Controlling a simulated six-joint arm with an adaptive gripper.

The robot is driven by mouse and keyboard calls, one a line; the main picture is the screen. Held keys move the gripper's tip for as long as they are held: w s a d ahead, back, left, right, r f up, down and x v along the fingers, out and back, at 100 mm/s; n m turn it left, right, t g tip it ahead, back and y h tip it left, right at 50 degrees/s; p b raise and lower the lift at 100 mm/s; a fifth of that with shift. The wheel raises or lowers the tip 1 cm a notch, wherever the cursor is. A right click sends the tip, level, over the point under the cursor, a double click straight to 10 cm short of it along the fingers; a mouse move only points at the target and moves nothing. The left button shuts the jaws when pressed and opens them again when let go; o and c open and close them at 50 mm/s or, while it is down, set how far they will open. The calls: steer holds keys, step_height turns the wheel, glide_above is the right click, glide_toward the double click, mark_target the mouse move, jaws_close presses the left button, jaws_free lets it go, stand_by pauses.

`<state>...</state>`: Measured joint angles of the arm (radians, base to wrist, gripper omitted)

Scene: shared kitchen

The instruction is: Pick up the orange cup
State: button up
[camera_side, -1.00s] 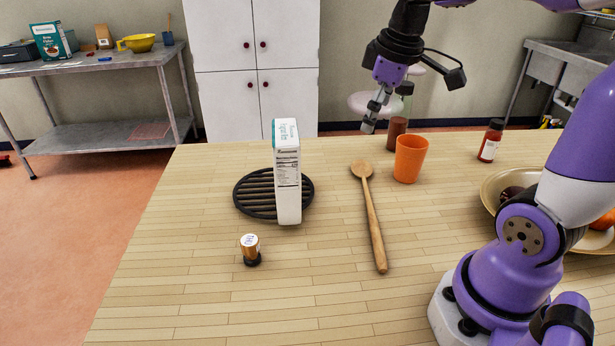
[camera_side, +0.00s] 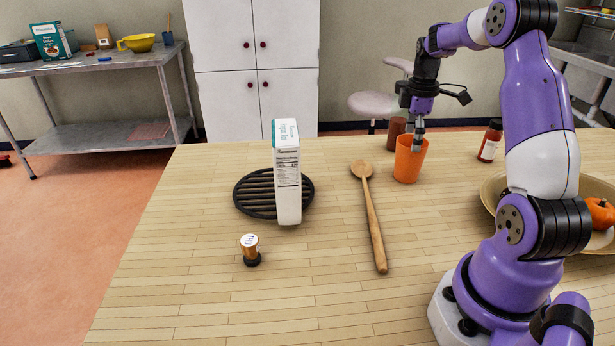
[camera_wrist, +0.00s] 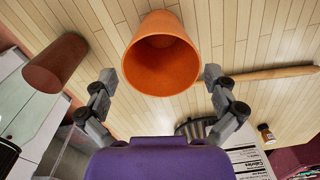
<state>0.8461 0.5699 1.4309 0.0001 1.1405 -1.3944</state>
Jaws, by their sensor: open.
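The orange cup (camera_side: 408,165) stands upright on the wooden table, right of the wooden spoon. My gripper (camera_side: 417,142) is directly over the cup in the side view, pointing down, its tips at about rim height. In the wrist view the cup (camera_wrist: 161,58) shows its open mouth, empty inside, between and ahead of the two fingers. My gripper (camera_wrist: 160,84) is open there, with one finger on each side and nothing held. The side view does not show clearly whether a finger touches the rim.
A brown cylinder (camera_side: 396,131) stands close behind the cup, left of it. A wooden spoon (camera_side: 374,225) lies to the left, with a carton (camera_side: 288,180) by a black trivet (camera_side: 255,204). A sauce bottle (camera_side: 490,141) and a bowl (camera_side: 494,190) are on the right.

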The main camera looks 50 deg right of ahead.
mark_target(409, 160)
step_height(409, 160, down, 4)
steer(key=shift+s, duration=0.15)
steer(key=c, duration=0.9)
steer(key=shift+r, duration=0.15)
